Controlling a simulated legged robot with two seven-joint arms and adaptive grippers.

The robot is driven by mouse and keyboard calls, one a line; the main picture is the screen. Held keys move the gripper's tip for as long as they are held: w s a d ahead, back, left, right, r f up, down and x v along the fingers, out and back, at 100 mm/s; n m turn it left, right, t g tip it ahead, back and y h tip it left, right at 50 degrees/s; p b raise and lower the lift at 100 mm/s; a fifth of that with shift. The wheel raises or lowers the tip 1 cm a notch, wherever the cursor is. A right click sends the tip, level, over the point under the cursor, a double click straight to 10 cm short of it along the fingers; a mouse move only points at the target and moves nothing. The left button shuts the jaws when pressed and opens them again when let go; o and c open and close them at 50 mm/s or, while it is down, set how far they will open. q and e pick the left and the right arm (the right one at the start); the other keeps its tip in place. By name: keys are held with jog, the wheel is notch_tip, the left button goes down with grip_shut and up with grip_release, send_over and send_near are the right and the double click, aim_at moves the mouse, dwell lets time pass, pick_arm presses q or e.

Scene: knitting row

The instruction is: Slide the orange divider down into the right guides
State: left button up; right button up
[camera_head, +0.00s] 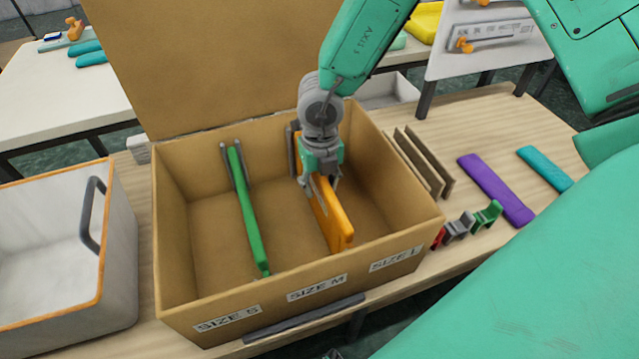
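The orange divider (334,218) stands on edge inside the cardboard box (206,291), between the SIZE M and SIZE L labels. My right gripper (317,183) reaches down into the box and is shut on the top edge of the divider towards its far end. Grey guides (293,140) show on the back wall beside the gripper; my gripper and wrist hide part of them. I cannot tell whether the divider's ends are in the guides. The green divider (247,211) stands between grey guides (232,162) at the left. My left gripper is not in view.
A white bin (118,240) with an orange rim stands left of the box. Right of the box are brown boards (424,160), a purple strip (495,189), a teal strip (545,168) and small clips (487,215). The box's tall lid (205,60) stands open behind.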

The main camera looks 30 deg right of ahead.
notch_tip(320, 180, up, 12)
jog(key=shift+f, duration=0.15)
dwell(0.8)
